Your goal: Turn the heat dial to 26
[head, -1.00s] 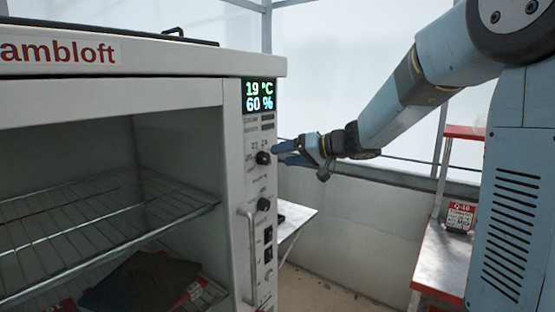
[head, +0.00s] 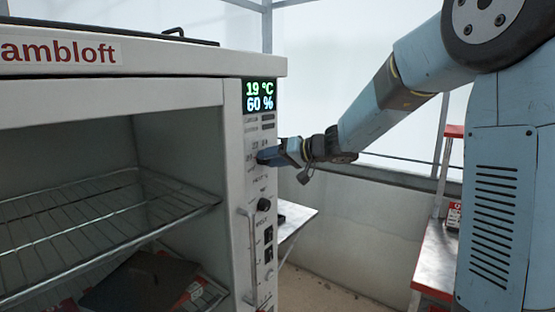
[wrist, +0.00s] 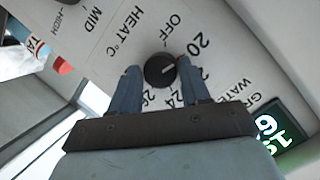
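My gripper (wrist: 158,66) is open, with one blue finger on each side of the dial. A narrow gap shows at the left finger; the right tip is very close, contact unclear. In the head view my gripper (head: 268,157) is at the panel and mostly hides the dial.
The cabinet display (head: 260,96) reads 19 °C and 60 %. A second black knob (head: 264,205), switches and a vertical handle (head: 249,257) sit below on the panel. The open cabinet holds wire racks (head: 100,215). A red-edged bench (head: 432,270) stands at the right.

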